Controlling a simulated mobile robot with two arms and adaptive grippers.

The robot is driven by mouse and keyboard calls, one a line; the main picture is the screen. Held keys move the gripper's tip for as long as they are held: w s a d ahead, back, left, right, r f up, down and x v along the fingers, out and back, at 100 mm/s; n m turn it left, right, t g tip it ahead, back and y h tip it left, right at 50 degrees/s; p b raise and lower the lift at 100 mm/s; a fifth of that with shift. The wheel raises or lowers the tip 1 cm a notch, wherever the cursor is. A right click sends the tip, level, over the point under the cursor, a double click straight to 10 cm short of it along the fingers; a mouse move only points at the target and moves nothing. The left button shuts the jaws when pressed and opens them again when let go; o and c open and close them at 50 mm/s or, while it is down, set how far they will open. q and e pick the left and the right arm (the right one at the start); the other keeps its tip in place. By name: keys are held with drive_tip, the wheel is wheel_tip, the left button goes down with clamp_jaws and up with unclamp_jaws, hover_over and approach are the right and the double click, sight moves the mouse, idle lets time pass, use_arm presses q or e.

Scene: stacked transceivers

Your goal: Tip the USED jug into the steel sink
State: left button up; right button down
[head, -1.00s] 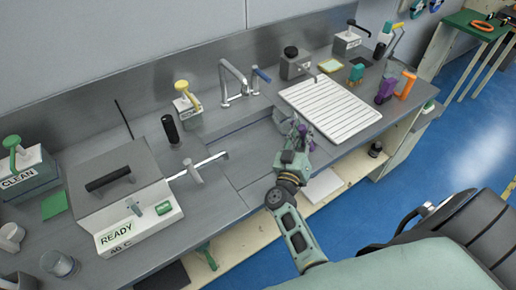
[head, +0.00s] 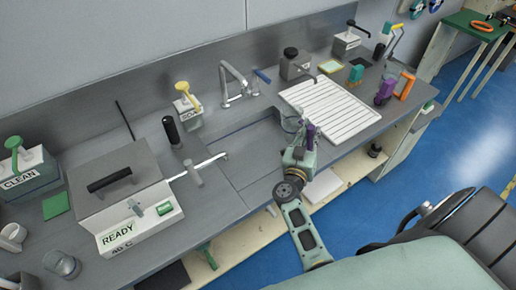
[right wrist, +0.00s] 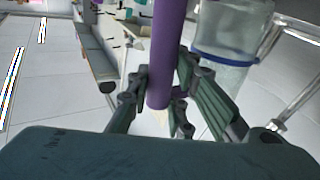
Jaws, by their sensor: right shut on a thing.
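A clear jug (right wrist: 226,40) with a blue band stands out just past my right gripper's fingers in the right wrist view. Its purple handle (right wrist: 166,50) lies between the fingers of my right gripper (right wrist: 158,92), which is shut on it. In the head view my right gripper (head: 303,146) is over the counter's front, right of the steel sink (head: 245,150), with the purple handle (head: 310,131) up at its tip. The jug is small there and partly hidden; I cannot read a label or tell its tilt. My left gripper is out of view.
A tall steel tap (head: 234,82) stands behind the sink. A white ribbed drainboard (head: 330,108) lies right of it. A box marked READY (head: 140,222) stands at left. A yellow-topped dispenser (head: 184,102) and an orange-handled item (head: 405,84) stand on the counter.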

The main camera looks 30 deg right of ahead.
wheel_tip(320, 180, up, 6)
drive_tip(key=p, duration=0.5)
drive_tip(key=shift+p, duration=0.4)
drive_tip(key=shift+f, duration=0.1)
